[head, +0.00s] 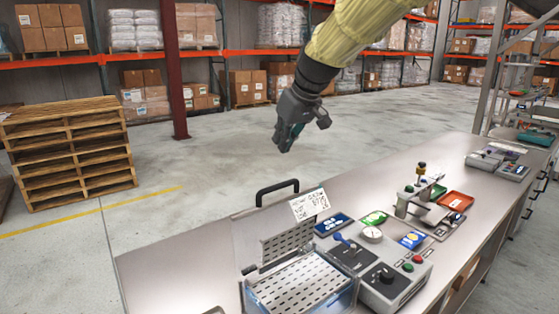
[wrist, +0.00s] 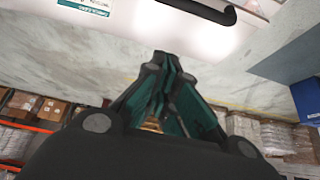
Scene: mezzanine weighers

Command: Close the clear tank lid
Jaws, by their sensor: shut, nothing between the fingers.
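The clear tank (head: 345,301) sits at the near edge of the bench, with a perforated white rack inside. Its clear lid (head: 246,238) stands raised, tilted up at the back left of the tank. A black handle (head: 277,187) tops the lid; a dark curved bar, likely this handle, shows at the top of the wrist view (wrist: 205,10). My gripper (head: 285,143) is shut and empty, pointing down in the air above and beyond the handle, apart from it. In the wrist view its teal-padded fingers (wrist: 160,62) are together.
A control box (head: 392,285) with knobs and buttons adjoins the tank's right side. Stacked pallets (head: 68,150) stand at left. Open floor lies behind the bench.

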